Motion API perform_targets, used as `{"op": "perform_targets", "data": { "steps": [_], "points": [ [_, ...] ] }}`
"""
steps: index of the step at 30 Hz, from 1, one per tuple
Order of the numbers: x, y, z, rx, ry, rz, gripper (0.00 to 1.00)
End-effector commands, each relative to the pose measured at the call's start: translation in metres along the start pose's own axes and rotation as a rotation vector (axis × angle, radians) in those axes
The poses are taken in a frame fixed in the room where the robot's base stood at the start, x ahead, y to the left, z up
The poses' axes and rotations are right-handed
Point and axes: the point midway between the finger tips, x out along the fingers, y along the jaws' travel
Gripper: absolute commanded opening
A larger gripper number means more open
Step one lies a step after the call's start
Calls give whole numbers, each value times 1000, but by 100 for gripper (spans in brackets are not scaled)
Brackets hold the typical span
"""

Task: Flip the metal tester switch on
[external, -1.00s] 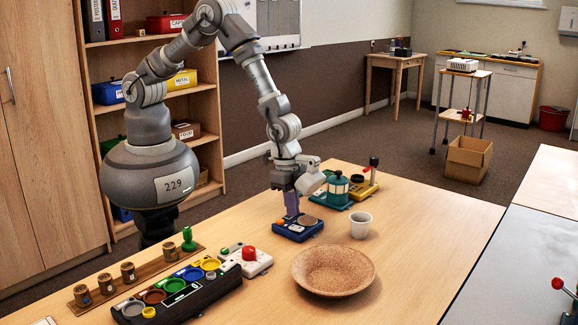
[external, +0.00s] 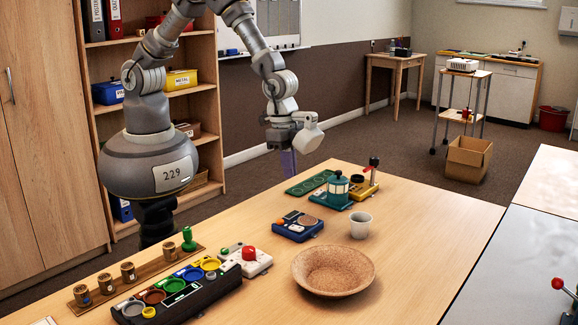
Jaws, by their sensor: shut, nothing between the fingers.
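A blue box-shaped device (external: 290,236) with a round brown pad and a small orange button lies on the table left of the white cup. It may be the metal tester, but I cannot read a label. Its switch is too small for me to tell its position. My gripper (external: 288,173) is shut and empty. It points down with its purple fingers, up and behind the blue device in the picture, near the table's far left edge. It is apart from the device.
A white cup (external: 361,224) and a wide brown bowl (external: 333,286) stand right of the device. Behind are a green board (external: 308,184), a teal lantern-like item (external: 338,188) and a yellow stand with a red lever (external: 364,189). A white box with a red button (external: 249,262) is front left.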

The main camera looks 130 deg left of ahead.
Motion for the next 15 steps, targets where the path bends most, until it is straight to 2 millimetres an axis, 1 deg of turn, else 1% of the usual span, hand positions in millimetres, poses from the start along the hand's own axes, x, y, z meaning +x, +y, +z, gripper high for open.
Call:
{"op": "perform_targets", "data": {
  "steps": [3, 11, 15],
  "points": [
    [2, 0, -11, 2, 5, -1, 0],
    [-1, -1, -12, 0, 2, 1, 0],
    [10, 0, -11, 0, 1, 1, 0]
  ]
}}
